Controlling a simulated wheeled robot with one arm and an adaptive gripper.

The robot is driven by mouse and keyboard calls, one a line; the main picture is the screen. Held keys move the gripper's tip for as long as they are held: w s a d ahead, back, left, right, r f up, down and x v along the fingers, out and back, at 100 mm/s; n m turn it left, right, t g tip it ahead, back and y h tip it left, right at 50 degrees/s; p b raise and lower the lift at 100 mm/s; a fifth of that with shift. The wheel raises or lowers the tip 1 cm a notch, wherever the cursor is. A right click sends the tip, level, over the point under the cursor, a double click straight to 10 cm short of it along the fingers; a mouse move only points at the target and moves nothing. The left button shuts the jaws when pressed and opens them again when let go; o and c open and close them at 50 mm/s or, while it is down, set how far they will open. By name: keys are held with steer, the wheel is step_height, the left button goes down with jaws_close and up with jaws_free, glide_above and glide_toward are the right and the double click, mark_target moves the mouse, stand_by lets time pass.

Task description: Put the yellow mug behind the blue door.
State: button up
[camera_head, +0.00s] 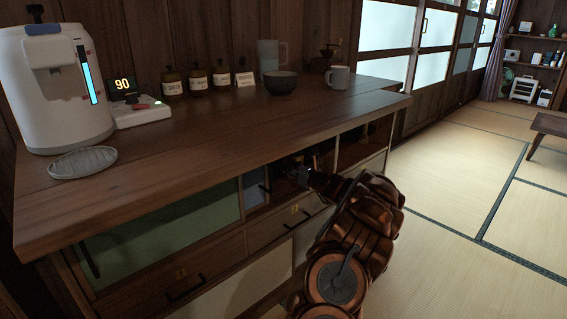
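My arm reaches from the bottom right to the cabinet front. My gripper (305,174) is small and dark at the front of a shadowed compartment, right of a narrow blue door (255,188). Its fingers blend into the dark, so I cannot tell whether they are open, shut or holding something. The blue door looks slid to the left, beside a green door (168,241). I see no clearly yellow mug. A pale grey-white mug (338,78) stands upright on the counter's right end. The inside of the compartment is mostly hidden by shadow and my arm.
The wooden countertop (215,128) overhangs the cabinet just above my gripper. On it stand a water dispenser (55,85), a scale (140,110), several dark jars, a dark bowl (280,82) and a pitcher. Drawers with handles lie below. Open tatami (450,170) is at right.

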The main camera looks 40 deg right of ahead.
steer(key=s+p, duration=0.2)
steer(key=s, duration=0.6)
steer(key=shift+s+a, duration=0.1)
steer(key=shift+s, duration=0.25)
